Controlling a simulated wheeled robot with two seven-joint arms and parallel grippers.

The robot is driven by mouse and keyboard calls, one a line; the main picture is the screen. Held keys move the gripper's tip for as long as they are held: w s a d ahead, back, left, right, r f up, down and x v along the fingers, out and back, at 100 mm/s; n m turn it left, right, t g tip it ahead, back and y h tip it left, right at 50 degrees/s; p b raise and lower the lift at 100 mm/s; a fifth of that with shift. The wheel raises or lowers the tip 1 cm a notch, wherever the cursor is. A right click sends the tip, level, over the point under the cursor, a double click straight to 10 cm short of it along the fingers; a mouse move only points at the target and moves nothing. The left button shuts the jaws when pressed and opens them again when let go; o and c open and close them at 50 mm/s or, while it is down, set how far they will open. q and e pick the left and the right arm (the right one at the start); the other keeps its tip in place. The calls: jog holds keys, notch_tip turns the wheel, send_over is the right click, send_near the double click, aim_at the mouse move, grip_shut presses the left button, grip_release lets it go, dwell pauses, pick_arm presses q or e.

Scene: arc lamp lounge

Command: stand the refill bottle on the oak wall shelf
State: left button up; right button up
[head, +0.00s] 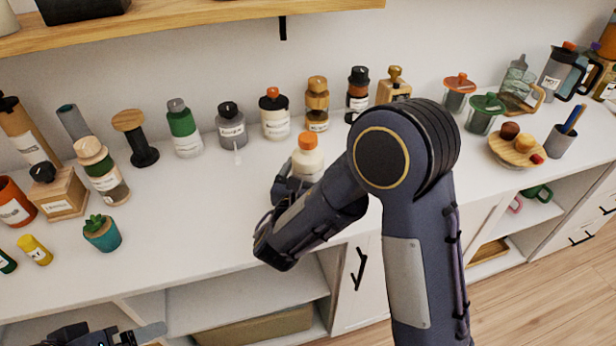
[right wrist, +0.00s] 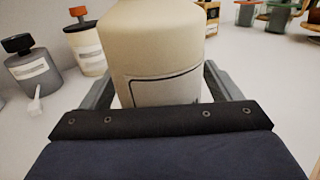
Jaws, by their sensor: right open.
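A cream bottle with an orange cap (head: 307,158), which I take for the refill bottle, stands upright on the white counter. In the right wrist view the cream bottle (right wrist: 155,45) fills the middle, and its label is partly cut off by the gripper body. My right gripper (head: 290,182) is open, with one finger on each side of the bottle's lower part; contact cannot be told. The oak wall shelf (head: 200,20) runs along the top left of the head view. My left gripper (head: 100,336) is only partly in view at the bottom left, its jaws unclear.
A black item (head: 85,8) stands on the shelf's left part. A black bracket (head: 283,28) hangs below the shelf.

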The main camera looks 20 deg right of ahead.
jog(key=c, duration=1.1)
jog(key=shift+c, duration=1.3)
jog(key=shift+r, duration=0.15)
